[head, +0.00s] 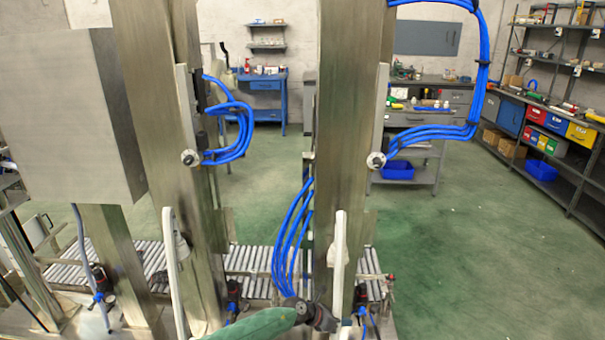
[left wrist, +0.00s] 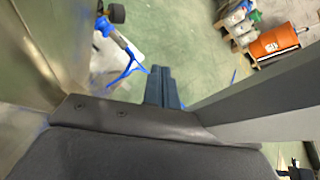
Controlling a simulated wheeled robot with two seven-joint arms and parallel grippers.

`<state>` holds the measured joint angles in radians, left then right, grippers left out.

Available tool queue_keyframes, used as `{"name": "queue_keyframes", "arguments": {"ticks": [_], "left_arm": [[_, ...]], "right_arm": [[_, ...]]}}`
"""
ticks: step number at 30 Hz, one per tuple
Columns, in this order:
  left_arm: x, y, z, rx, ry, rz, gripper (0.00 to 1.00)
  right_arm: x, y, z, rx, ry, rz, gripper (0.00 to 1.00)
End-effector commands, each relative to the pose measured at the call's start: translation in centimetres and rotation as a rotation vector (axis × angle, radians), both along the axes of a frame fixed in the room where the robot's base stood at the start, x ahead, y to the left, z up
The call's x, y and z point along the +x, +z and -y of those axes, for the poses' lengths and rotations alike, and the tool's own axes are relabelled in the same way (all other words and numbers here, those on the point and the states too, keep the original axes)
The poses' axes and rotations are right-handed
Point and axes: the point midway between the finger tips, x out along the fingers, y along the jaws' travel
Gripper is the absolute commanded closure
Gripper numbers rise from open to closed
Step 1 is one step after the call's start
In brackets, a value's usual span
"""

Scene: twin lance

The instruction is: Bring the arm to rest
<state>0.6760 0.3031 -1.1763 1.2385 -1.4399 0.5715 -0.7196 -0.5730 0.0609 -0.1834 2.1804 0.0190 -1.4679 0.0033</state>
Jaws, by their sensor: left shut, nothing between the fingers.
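My left arm comes in at the bottom of the head view with a green sleeve-like link. Its dark left gripper (head: 328,320) is low in front of the right-hand metal column (head: 343,130). In the left wrist view the two dark fingers of the left gripper (left wrist: 162,72) lie together, shut, with nothing between them. Whether the gripper touches the column or the white handle (head: 339,265) beside it I cannot tell. My right gripper is in neither view.
A second metal column (head: 165,110) with a grey box (head: 75,115) stands left. Blue hoses (head: 292,240) hang close to the left gripper. A roller conveyor (head: 250,262) runs behind. Green floor (head: 450,260) is clear at right. The wrist view shows an orange drum (left wrist: 274,42).

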Motion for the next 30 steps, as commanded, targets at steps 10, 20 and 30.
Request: {"name": "queue_keyframes", "arguments": {"ticks": [10,20,30], "left_arm": [[-3.8,5.2,3.9,-0.539,0.48,-0.32,1.0],[-5.7,5.9,-1.6,-0.937,0.999,-0.691,1.0],[-11.4,1.1,-11.5,-1.223,1.58,-1.1,1.0]], "right_arm": [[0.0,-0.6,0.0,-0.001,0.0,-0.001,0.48],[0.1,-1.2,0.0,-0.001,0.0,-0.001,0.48],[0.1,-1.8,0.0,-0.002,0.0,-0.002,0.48]]}}
